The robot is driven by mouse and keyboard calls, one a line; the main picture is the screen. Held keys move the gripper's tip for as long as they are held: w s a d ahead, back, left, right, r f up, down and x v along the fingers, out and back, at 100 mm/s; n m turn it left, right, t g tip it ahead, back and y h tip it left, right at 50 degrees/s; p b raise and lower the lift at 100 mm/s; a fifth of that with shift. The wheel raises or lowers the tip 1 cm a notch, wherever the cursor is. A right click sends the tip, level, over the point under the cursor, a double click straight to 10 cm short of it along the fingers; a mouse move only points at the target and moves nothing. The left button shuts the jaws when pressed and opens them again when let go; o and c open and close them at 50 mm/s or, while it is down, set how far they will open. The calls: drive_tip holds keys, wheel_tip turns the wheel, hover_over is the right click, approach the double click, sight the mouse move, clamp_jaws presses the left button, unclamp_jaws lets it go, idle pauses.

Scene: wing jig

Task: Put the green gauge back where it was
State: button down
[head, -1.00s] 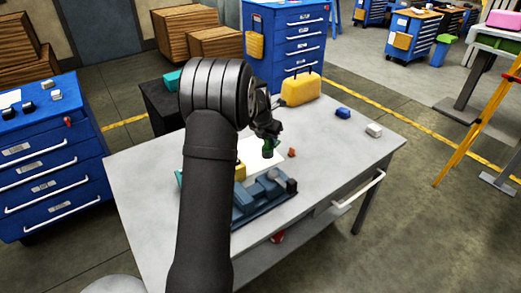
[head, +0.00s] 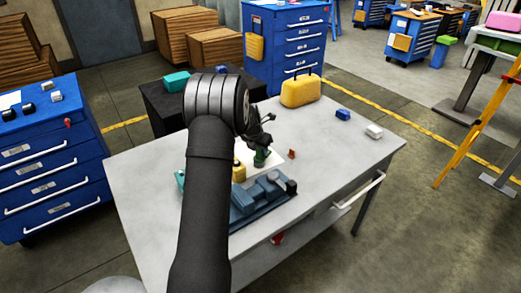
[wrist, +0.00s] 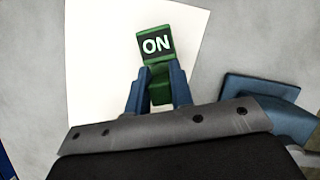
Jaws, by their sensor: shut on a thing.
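The green gauge (wrist: 157,43) is a small green block with a dark face marked "ON". In the wrist view my gripper (wrist: 157,85) is shut on its lower part, one blue finger on each side. Behind it lies a white sheet (wrist: 95,60). In the head view the gauge (head: 261,158) hangs under my gripper (head: 262,148) over the white sheet (head: 270,171); whether it touches the sheet I cannot tell. My arm hides the left part of the table and of the jig.
The blue-grey jig (head: 255,200) lies in front of the sheet, with a yellow block (head: 239,173) near its back left. A small red-brown piece (head: 291,154) stands to the right. A yellow case (head: 300,90), blue block (head: 343,114) and white block (head: 374,131) stand farther back on the table (head: 340,155).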

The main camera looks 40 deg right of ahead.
drive_tip(key=c, duration=1.3)
unclamp_jaws()
drive_tip(key=shift+f, duration=0.15)
drive_tip(key=v, duration=1.2)
drive_tip(key=x, duration=1.1)
drive_tip(key=shift+d+f, duration=0.1)
drive_tip(key=shift+f, duration=0.1)
drive_tip(key=shift+w+d, duration=0.1)
drive_tip(key=shift+r, duration=1.3)
